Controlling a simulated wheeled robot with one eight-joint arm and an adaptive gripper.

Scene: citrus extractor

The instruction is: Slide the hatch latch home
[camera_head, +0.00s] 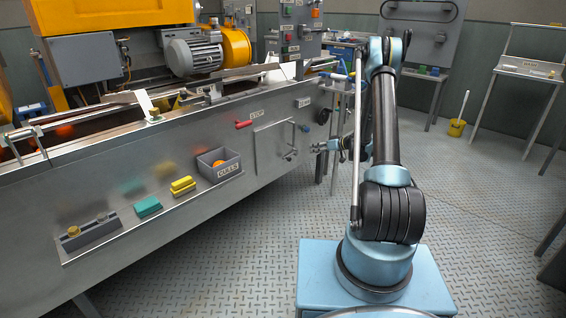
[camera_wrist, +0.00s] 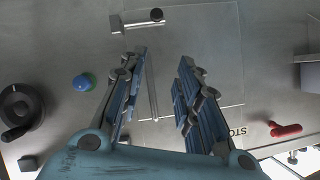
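The hatch (camera_head: 272,141) is a flat metal panel on the machine's side, and it looks closed. It also shows in the wrist view (camera_wrist: 210,60). The latch (camera_head: 290,155) sits at its lower right in the head view. In the wrist view the latch (camera_wrist: 138,22) is a short pale bar with a dark round knob (camera_wrist: 156,14) and a block at its left end. I cannot tell whether the bar is fully seated in the block. My gripper (camera_wrist: 162,58) is open and empty, its fingertips below the latch in the wrist picture. A thin upright handle (camera_wrist: 152,95) shows between the fingers.
A black handwheel (camera_wrist: 20,108) and a blue-green button (camera_wrist: 83,82) lie left of my fingers in the wrist view. A red lever (camera_head: 243,124) is beside the STOP label. A shelf with a grey CULLS bin (camera_head: 219,164) juts from the machine. The floor in front is clear.

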